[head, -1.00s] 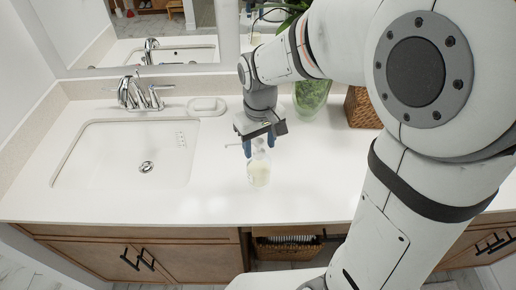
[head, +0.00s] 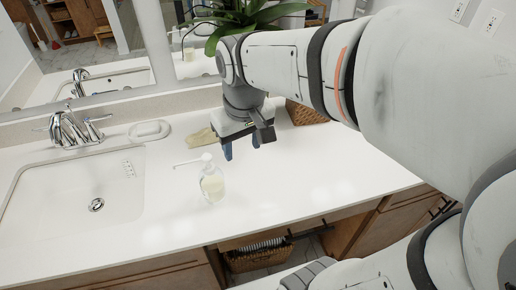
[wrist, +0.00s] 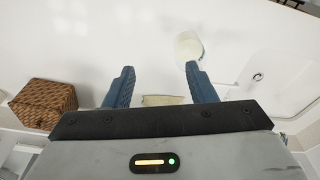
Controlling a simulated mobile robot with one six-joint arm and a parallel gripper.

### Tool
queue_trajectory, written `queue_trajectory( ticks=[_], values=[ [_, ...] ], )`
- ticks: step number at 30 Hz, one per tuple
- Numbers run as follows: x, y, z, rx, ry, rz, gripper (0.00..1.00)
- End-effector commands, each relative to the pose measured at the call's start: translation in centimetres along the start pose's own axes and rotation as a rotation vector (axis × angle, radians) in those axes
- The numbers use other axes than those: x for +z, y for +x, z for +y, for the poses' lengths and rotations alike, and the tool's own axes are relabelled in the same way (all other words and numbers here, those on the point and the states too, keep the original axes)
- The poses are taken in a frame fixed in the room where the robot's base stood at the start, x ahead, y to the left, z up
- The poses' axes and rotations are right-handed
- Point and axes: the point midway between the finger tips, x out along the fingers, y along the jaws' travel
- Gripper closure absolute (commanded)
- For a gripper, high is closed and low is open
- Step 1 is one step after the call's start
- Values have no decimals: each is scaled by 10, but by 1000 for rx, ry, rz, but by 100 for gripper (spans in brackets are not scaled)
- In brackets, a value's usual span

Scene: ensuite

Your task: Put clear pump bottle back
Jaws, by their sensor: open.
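The clear pump bottle (head: 212,184) stands upright on the white counter, right of the sink, with pale liquid inside and its white nozzle pointing left. In the wrist view the bottle (wrist: 188,46) shows just beyond the tip of the right finger. My gripper (head: 242,147) is open and empty above the counter, to the right of and behind the bottle. In the wrist view nothing stands between the fingertips of my gripper (wrist: 160,70). I cannot tell whether a finger touches the bottle.
The sink (head: 75,195) and chrome faucet (head: 75,128) are at left, with a white soap dish (head: 149,130) beside them. A beige folded cloth (head: 200,138) lies behind the bottle. A woven basket (wrist: 45,103) and a plant (head: 255,18) are at the back. The front counter is clear.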

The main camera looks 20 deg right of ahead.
Motion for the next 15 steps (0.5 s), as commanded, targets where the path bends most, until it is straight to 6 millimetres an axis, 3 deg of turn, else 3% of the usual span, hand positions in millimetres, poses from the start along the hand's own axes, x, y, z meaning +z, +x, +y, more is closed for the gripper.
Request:
queue_trajectory(
  ticks=[1, 6, 15],
  values=[
    [20, 3, 11, 8, 57, 29, 49],
    [61, 16, 28, 28, 186, 97, 49],
    [74, 22, 29, 35, 232, 121, 49]
  ],
)
